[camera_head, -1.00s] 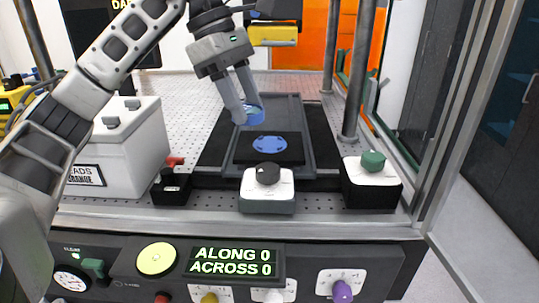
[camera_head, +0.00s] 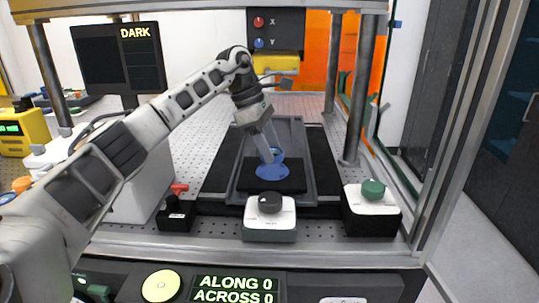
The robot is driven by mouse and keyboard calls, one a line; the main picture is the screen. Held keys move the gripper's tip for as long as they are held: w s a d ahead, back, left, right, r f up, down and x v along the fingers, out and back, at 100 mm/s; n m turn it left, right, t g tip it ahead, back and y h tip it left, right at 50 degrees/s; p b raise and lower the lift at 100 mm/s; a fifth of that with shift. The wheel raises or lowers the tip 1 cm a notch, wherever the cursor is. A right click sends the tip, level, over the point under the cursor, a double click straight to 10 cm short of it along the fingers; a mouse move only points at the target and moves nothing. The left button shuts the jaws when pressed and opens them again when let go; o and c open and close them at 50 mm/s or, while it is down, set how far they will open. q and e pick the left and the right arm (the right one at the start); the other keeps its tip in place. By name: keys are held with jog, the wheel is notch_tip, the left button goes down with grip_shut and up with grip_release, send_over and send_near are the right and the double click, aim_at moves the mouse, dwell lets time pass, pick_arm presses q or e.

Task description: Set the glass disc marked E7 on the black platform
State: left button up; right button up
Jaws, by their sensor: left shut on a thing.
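The black platform (camera_head: 293,183) lies inside a dark grey frame on the bench. A flat blue round patch (camera_head: 271,173) is on it; I cannot tell whether it is a mark or a disc. My left gripper (camera_head: 269,157) is shut on a bluish glass disc (camera_head: 278,155), just above and behind the blue patch. The disc is partly hidden by the fingers, and no E7 marking is readable. I cannot tell whether the disc touches the platform. My right gripper is not in view.
A black-knobbed white box (camera_head: 269,220) stands in front of the platform. A green-knobbed box (camera_head: 371,208) is at right and a red-levered black block (camera_head: 176,215) at left. Metal posts (camera_head: 356,90) flank the bench. The display (camera_head: 235,289) reads ALONG 0, ACROSS 0.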

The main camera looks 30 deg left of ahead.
pick_arm(q)
jog(key=shift+w+f+p, duration=0.15)
jog(key=shift+f+p, duration=0.2)
jog(key=shift+f, duration=1.4)
jog(key=shift+f, duration=0.1)
jog(key=o, duration=1.1)
jog(key=shift+a, duration=0.1)
jog(key=shift+c, duration=0.2)
jog(key=v, duration=1.2)
